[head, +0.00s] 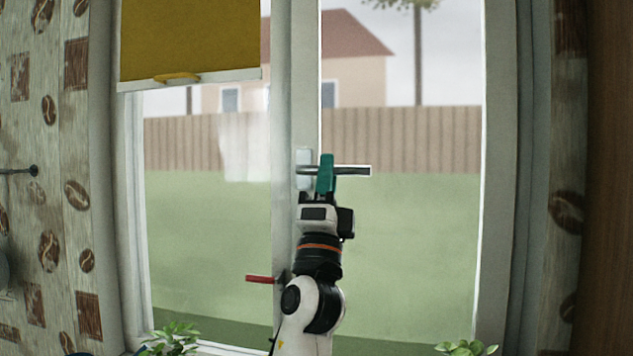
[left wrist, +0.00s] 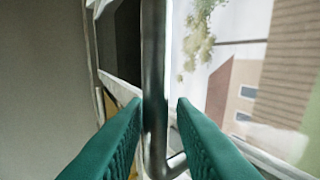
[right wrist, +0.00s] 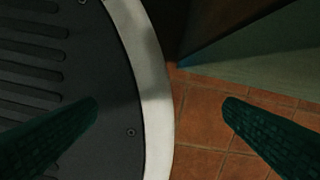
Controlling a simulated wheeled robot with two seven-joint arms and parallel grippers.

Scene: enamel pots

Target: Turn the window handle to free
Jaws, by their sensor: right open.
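The window handle (head: 352,170) is a grey bar lying level, running right from a pale plate (head: 304,156) on the frame's middle post. My left gripper (head: 326,172) is at this bar, its teal finger covering part of it. In the left wrist view the metal bar of the handle (left wrist: 154,65) passes between the two teal fingers of the left gripper (left wrist: 159,103). The fingers are apart, with a narrow gap showing on the bar's right. My right gripper (right wrist: 160,104) is open and empty, low above the floor, and out of the head view.
A red lever (head: 262,279) sticks out left of the post, below the handle. A yellow blind (head: 190,38) hangs over the upper left pane. Green plants stand at the lower left (head: 172,339) and lower right (head: 466,348). Tiled floor (right wrist: 205,125) shows below my right gripper.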

